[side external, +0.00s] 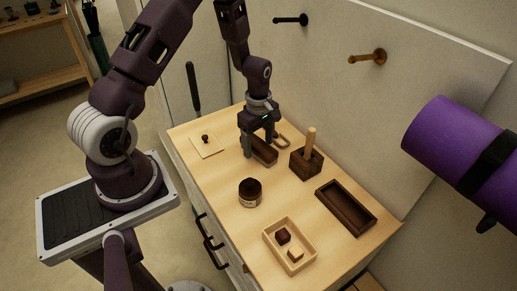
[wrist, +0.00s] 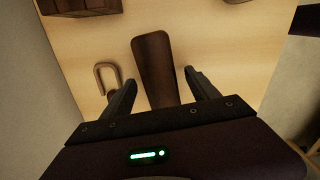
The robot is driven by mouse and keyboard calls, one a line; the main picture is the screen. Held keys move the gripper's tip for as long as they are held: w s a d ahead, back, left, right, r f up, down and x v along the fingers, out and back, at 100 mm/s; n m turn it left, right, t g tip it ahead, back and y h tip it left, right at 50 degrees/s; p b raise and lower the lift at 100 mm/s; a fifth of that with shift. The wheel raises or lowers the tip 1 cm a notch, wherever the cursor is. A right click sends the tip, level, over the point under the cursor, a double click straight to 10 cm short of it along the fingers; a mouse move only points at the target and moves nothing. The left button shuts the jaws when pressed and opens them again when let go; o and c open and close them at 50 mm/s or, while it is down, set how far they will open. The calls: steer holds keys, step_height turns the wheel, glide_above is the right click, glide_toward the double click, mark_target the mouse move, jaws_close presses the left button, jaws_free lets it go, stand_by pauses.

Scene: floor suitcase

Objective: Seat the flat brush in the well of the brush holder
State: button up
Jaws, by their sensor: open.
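A dark brown, elongated piece, which I take as the flat brush (side external: 265,152), lies on the cabinet top. In the wrist view the brush (wrist: 155,62) runs lengthwise between my fingers, with a gap on each side. My gripper (side external: 260,144) is open, pointing down over it; its fingers also show in the wrist view (wrist: 160,78). The brush's near end is hidden by my gripper. A dark rectangular tray with a long hollow (side external: 346,207) lies at the right and looks like the brush holder, though I cannot be sure. Its hollow looks empty.
A dark block with an upright light peg (side external: 306,163) stands between brush and tray. A U-shaped loop (wrist: 107,76) lies beside the brush. A wall stands behind.

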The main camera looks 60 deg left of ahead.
jaws_close()
